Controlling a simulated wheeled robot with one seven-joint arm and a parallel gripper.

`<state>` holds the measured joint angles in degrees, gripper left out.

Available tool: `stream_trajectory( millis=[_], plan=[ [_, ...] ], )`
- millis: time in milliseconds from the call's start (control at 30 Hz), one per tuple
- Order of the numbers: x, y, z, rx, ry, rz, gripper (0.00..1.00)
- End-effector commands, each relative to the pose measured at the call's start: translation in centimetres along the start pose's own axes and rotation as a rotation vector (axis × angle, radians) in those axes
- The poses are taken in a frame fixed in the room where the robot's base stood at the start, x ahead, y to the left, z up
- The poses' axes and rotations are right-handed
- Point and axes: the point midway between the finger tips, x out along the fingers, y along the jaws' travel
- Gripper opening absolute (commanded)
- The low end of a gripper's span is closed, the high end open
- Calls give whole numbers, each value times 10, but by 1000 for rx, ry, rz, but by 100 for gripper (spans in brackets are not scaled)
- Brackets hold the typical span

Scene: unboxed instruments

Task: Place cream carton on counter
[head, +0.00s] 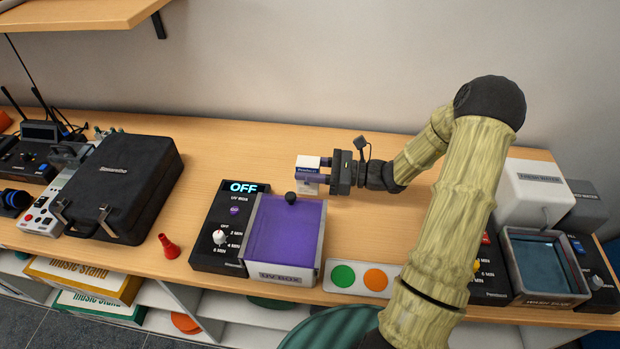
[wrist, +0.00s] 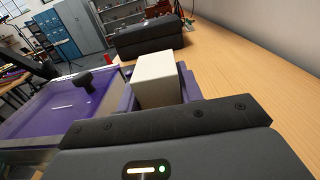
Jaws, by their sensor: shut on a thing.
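In the wrist view the carton (wrist: 156,78) shows as a plain cream-white block, with a purple finger pad on each side. My gripper is shut on it. The carton looks upright and is at or just above the counter top; I cannot tell whether its base touches.
The UV box (head: 285,240) with a purple lid and an "OFF" display stands in front of the carton. A black case (head: 125,185) and a red funnel (head: 169,246) are to the left. A water bath (head: 543,262) is at right.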

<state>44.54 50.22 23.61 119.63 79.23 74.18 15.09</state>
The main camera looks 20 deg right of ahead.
Motion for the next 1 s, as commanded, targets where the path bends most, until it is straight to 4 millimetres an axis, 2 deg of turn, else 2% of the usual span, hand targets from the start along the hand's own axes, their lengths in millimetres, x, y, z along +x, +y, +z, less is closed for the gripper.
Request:
stream_trajectory(
  millis=[167, 433, 833, 867, 933, 967, 1000],
  plan=[
    [-3, -1, -3, 1, -1, -7, 12],
    [-4, -1, -35, 3, 0, -8, 12],
    [-2, 0, -40, 1, 0, -4, 12],
    [-2, 0, -40, 0, 0, -4, 40],
    [-2, 0, -40, 0, 1, -4, 54],
    [-2, 0, -40, 0, 1, -4, 58],
    [-2, 0, -40, 0, 0, -4, 58]
  ],
)
